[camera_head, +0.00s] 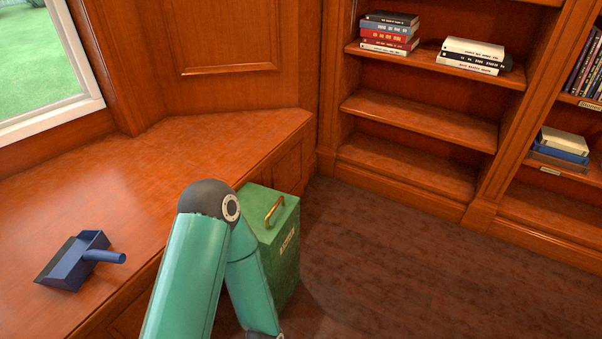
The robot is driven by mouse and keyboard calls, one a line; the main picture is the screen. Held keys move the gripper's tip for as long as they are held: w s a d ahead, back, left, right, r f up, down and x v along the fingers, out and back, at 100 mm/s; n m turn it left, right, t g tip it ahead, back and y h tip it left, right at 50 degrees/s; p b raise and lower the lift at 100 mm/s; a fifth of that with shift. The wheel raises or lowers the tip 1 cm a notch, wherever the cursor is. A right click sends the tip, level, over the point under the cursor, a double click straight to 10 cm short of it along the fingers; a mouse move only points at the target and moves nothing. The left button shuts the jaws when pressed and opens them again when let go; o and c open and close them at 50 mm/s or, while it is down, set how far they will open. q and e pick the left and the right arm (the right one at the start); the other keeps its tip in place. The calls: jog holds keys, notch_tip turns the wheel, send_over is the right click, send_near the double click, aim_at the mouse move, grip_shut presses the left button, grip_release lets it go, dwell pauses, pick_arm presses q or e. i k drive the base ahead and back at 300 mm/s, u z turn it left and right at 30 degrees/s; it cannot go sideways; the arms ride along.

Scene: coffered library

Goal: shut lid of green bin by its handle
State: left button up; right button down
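The green bin (286,268) stands on the floor against the wooden window bench, with a small label on its front. Its green lid (287,214) lies on top and looks level with the rim; I see no gap. A brass handle (275,211) sits upright on the lid. One of my teal arms bends in front of the bin and hides its left side and part of the lid. That arm's forearm runs down out of the bottom edge.
A blue dustpan (78,262) lies on the bench (160,180) at left, below a window (40,60). Bookshelves (420,120) with stacked books (389,33) stand at the back and right. The dark wooden floor (430,270) right of the bin is clear.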

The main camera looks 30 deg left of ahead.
aim_at(256, 205)
jog(key=z, duration=0.15)
jog(key=i, duration=0.75)
jog(key=u, duration=2.15)
jog(key=k, duration=0.45)
jog(key=u, duration=0.25)
jog(key=i, duration=0.45)
jog(key=z, duration=0.3)
jog(key=k, duration=0.35)
jog(key=u, duration=0.25)
